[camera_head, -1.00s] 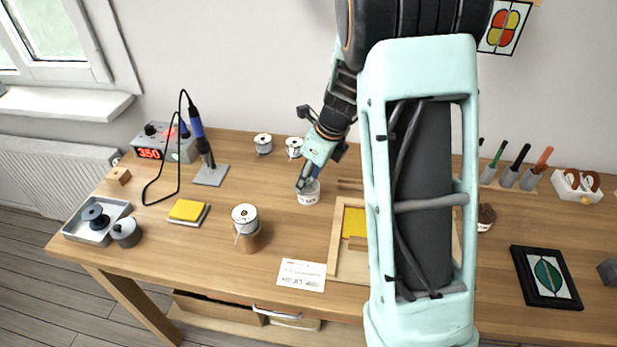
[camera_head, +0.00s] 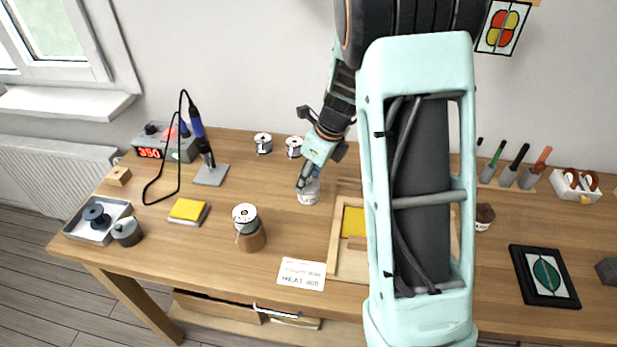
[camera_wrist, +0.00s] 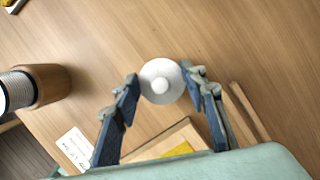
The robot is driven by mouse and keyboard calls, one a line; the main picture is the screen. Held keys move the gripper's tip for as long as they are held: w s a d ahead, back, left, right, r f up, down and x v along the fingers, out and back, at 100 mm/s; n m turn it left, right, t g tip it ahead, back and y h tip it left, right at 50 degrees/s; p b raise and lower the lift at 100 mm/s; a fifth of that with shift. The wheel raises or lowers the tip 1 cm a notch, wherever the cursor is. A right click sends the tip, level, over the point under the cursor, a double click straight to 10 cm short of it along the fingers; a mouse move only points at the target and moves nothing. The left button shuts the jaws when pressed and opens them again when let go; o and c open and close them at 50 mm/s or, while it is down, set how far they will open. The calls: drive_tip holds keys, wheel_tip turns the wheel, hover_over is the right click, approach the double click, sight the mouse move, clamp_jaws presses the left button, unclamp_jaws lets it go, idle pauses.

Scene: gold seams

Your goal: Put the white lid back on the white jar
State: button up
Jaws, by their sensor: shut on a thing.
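The white lid (camera_wrist: 160,82) is round with a knob at its centre. In the wrist view it sits between the two fingertips of my gripper (camera_wrist: 162,76), which is shut on it at its edges. In the head view my gripper (camera_head: 308,181) is right at the top of the white jar (camera_head: 308,197), which stands upright on the wooden table and has a dark mark on its front. The jar's body is hidden under the lid in the wrist view. I cannot tell whether the lid touches the jar's rim.
A wooden frame with a yellow piece (camera_head: 354,222) lies right of the jar. A printed card (camera_head: 301,274) and a spool on a wooden cylinder (camera_head: 249,230) are nearer the front. Two wire spools (camera_head: 263,143) stand behind.

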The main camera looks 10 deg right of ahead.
drive_tip(key=shift+f, duration=0.1)
drive_tip(key=o, duration=1.5)
wheel_tip(320, 180, up, 7)
drive_tip(key=p, duration=0.7)
